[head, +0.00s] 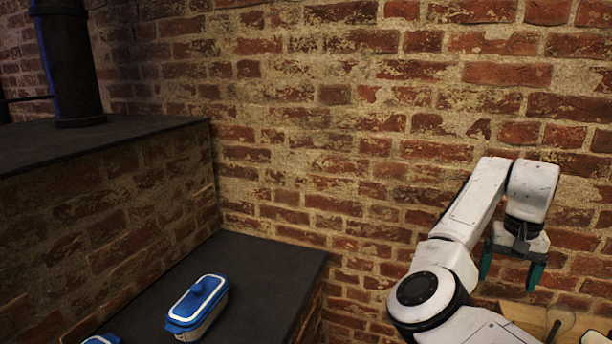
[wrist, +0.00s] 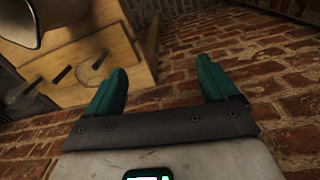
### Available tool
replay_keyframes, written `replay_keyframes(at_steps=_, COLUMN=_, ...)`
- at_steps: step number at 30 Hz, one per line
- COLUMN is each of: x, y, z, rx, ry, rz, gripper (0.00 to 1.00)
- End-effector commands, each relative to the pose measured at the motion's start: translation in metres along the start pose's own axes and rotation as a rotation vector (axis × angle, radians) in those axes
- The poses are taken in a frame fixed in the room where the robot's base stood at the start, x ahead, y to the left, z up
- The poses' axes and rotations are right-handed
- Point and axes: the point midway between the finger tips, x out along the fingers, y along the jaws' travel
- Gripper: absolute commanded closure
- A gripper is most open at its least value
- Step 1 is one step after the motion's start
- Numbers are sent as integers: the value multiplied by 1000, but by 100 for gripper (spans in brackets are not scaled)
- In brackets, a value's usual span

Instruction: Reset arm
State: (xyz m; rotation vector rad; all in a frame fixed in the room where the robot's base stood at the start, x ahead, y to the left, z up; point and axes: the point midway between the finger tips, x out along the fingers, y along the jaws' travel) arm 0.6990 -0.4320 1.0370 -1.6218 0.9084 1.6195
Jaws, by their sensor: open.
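My gripper (head: 510,272) hangs from my white arm at the right of the head view, with its teal fingers pointing down. In the wrist view my gripper (wrist: 163,88) shows two teal fingers spread wide apart, with nothing between them. It is open and empty, in front of the brick wall. No jar is in the gripper.
A blue-lidded container (head: 198,306) sits on a low dark ledge (head: 262,262) at left. A higher dark slab (head: 120,135) bears a black pipe (head: 70,60). A wooden surface (head: 545,322) with a glass item (head: 562,318) lies below my gripper.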

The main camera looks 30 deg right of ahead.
Motion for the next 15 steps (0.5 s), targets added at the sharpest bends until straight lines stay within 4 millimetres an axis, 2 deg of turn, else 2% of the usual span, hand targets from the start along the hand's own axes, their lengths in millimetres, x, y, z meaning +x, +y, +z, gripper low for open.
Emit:
replay_keyframes(at_steps=8, x=21, y=7, z=7, rx=4, ry=32, rz=53, gripper=14)
replay_keyframes(at_steps=15, x=49, y=14, z=19, rx=-9, ry=83, rz=122, gripper=14)
